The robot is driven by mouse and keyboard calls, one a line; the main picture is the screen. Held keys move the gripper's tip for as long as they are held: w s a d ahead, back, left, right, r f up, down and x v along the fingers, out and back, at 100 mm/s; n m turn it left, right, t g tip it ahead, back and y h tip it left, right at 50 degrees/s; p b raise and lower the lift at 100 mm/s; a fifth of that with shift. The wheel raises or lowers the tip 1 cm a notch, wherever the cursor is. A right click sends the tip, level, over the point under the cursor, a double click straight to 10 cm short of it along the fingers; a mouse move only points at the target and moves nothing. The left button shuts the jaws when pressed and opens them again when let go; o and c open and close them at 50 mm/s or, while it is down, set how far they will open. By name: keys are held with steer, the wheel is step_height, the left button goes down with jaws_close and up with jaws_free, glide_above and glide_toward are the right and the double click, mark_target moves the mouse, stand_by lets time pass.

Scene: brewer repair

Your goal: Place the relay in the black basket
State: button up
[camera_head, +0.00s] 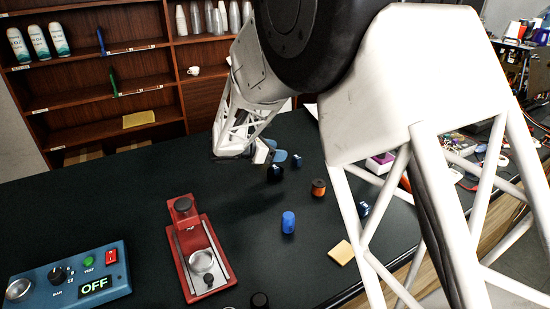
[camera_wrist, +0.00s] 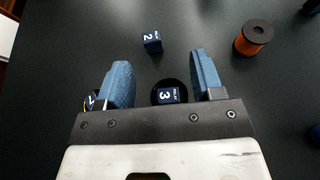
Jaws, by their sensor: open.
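My gripper (camera_head: 270,153) is over the dark bench, its blue fingers open with a wide gap, as the wrist view shows (camera_wrist: 162,76). Beyond the gap, a dark blue cube marked 2 (camera_wrist: 151,43) stands on the bench. A similar cube marked 3 (camera_wrist: 168,95) shows between the fingers, in or on a round black thing (camera_wrist: 157,86), possibly the basket. I cannot tell whether the cube is inside it. A third marked cube (camera_wrist: 91,99) is partly hidden behind the left finger. In the head view a dark cube (camera_head: 297,161) is right of the gripper.
An orange-and-black spool (camera_head: 318,187), a blue cylinder (camera_head: 288,222) and a yellow pad (camera_head: 341,252) lie nearer the front. A red brewer (camera_head: 206,255) and a blue control box reading OFF (camera_head: 72,275) stand at left. Another dark cube (camera_head: 363,209) is beside my arm.

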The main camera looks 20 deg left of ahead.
mark_target(277, 167)
steer(key=shift+r, duration=1.5)
steer(key=shift+d+r, duration=0.15)
steer(key=shift+d, duration=0.15)
steer(key=s+d+r+m+g+y, duration=0.1)
steer(key=s+d+r+m+g, duration=0.25)
steer(key=d, duration=0.65)
steer(key=s+d+r+m+g+y, duration=0.1)
steer(key=s+d+r+m, duration=0.1)
steer(key=s+d+m, duration=0.55)
steer(key=s+d+r+m+g+y, duration=0.1)
steer(key=s+d+r+m+g, duration=0.2)
steer(key=d, duration=0.8)
steer(key=s+d+m+y, duration=0.2)
steer(key=s+d+m, duration=0.2)
steer(key=s, duration=0.5)
steer(key=s+d+m+y, duration=0.2)
steer(key=s+d+m, duration=0.2)
steer(key=s, duration=0.5)
steer(key=s+d+m+y, duration=0.2)
steer(key=s+d+m, duration=0.2)
steer(key=s, duration=0.5)
steer(key=shift+s+d+f+m+y, duration=0.35)
steer(key=shift+f+m, duration=0.1)
steer(key=shift+m, duration=0.15)
